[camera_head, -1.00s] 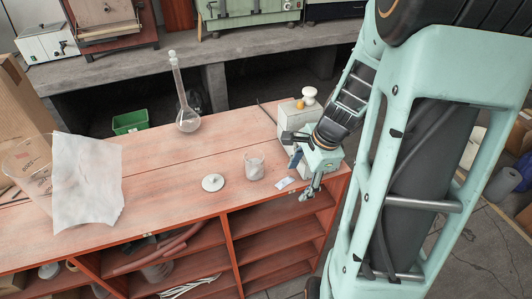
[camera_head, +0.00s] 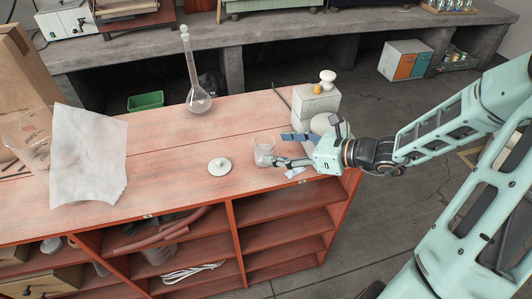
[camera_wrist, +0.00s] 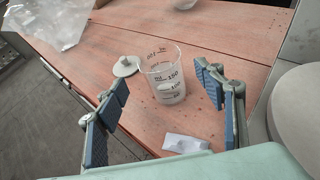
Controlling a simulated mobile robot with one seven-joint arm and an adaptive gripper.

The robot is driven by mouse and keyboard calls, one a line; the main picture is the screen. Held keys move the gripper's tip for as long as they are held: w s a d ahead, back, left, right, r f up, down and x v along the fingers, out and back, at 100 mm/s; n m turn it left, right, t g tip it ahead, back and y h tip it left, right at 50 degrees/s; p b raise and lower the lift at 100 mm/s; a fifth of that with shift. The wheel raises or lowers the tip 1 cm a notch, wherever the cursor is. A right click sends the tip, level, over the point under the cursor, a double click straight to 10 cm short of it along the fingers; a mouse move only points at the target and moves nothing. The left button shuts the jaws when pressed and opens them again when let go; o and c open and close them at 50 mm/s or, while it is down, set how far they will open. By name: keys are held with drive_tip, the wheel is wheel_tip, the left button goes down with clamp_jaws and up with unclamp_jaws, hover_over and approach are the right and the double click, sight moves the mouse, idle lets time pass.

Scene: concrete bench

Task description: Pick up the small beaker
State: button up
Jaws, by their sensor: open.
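The small beaker (camera_head: 264,150) is clear with dark graduation marks and stands upright on the reddish wooden bench top (camera_head: 175,150). In the wrist view the beaker (camera_wrist: 165,78) stands ahead of my gripper, around the gap between the two fingers. My gripper (camera_head: 286,147) is low over the bench, just right of the beaker, with its fingers pointing left towards it. In the wrist view my gripper (camera_wrist: 163,98) is open and its blue pads are apart with nothing held. I cannot tell whether the fingertips overlap the beaker's sides.
A white lid-like disc with a knob (camera_head: 219,167) lies left of the beaker. A tall long-necked flask (camera_head: 198,100) stands behind. A large beaker (camera_head: 28,140) and a white sheet (camera_head: 88,160) are at left. A pale box-shaped device (camera_head: 316,103) stands behind my gripper. A paper slip (camera_wrist: 185,144) lies near.

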drive_tip(key=shift+x, duration=3.05)
drive_tip(key=shift+w+d, duration=0.1)
drive_tip(key=shift+c, duration=0.6)
drive_tip(key=c, duration=1.3)
